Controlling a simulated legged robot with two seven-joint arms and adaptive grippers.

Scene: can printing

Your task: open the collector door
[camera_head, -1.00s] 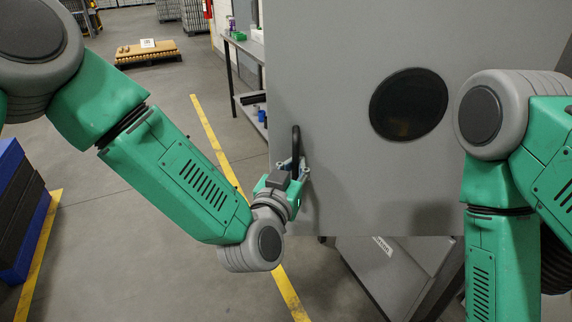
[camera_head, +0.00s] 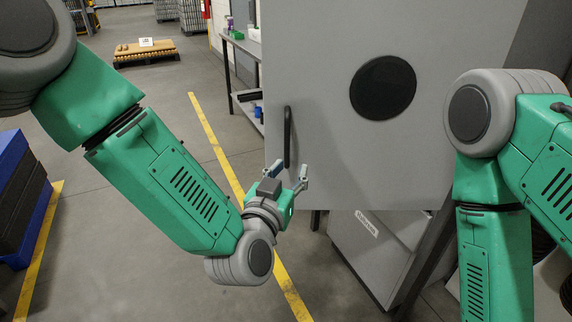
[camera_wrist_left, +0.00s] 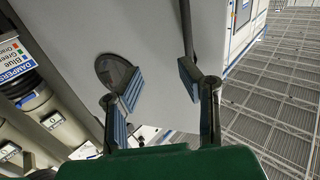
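The collector door (camera_head: 335,60) is a large grey panel with a dark oval window (camera_head: 383,88). A dark vertical handle (camera_head: 288,137) is near its left edge. My left gripper (camera_head: 291,178) is open and empty just below and in front of the handle. In the left wrist view, its two fingers (camera_wrist_left: 158,90) are spread, with the door (camera_wrist_left: 150,30) behind them and the dark handle (camera_wrist_left: 187,28) by the right finger. Whether that finger touches the handle is unclear. My right arm is at the right; its gripper is out of view. How far the door is open is unclear.
A grey cabinet with a label (camera_head: 367,223) is below the door. A workbench (camera_head: 238,45) stands behind its left edge. Blue and black stacked boxes (camera_head: 20,190) are at the left. The floor between them and the door is clear, with yellow lines.

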